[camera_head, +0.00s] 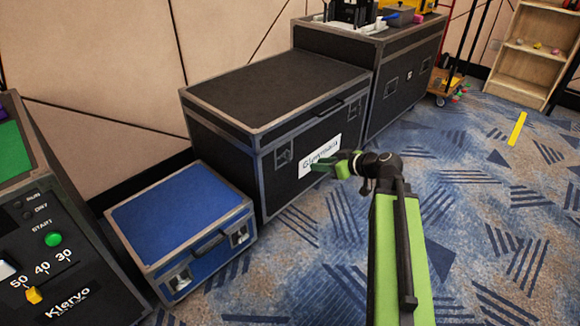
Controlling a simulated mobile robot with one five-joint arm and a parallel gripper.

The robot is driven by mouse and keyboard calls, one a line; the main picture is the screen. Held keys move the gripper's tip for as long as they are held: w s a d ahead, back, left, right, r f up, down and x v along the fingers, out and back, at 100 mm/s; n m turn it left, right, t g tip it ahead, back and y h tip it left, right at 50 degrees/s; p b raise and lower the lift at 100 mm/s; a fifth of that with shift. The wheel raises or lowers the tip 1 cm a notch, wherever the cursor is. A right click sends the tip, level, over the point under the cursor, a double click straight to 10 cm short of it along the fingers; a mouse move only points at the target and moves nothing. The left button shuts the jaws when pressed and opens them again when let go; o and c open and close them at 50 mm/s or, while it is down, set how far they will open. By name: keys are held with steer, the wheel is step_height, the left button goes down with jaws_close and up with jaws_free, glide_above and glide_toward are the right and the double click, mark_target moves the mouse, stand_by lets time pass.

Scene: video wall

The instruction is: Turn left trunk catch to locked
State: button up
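A small blue trunk (175,222) with grey metal edges stands closed on the carpet at the left. Its front has a left catch (180,279), a right catch (239,235) and a handle between them. The setting of these catches is too small to tell. A larger black trunk (275,90) stands behind it to the right, also closed, with a left catch (283,155) and a right catch (354,108). My gripper (327,164), with green fingers, is in front of the black trunk's white label, apart from the blue trunk. Its opening is unclear.
A black control panel (70,255) with a green button and a yellow knob stands at the near left. A taller black case (402,85) bears equipment at the back. A wooden shelf (535,45) stands back right.

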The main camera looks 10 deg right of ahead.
mark_target(287, 156)
steer(key=w+a+f+b, duration=0.2)
steer(key=w+a+b, duration=0.1)
steer(key=w, duration=0.4)
steer(key=w+a+f+t+b, duration=0.1)
steer(key=w+a+f+b, duration=0.2)
steer(key=w, duration=0.3)
steer(key=shift+w+a+f+b, duration=0.15)
steer(key=shift+w+a+b, duration=0.2)
steer(key=shift+a, duration=0.4)
jaws_close()
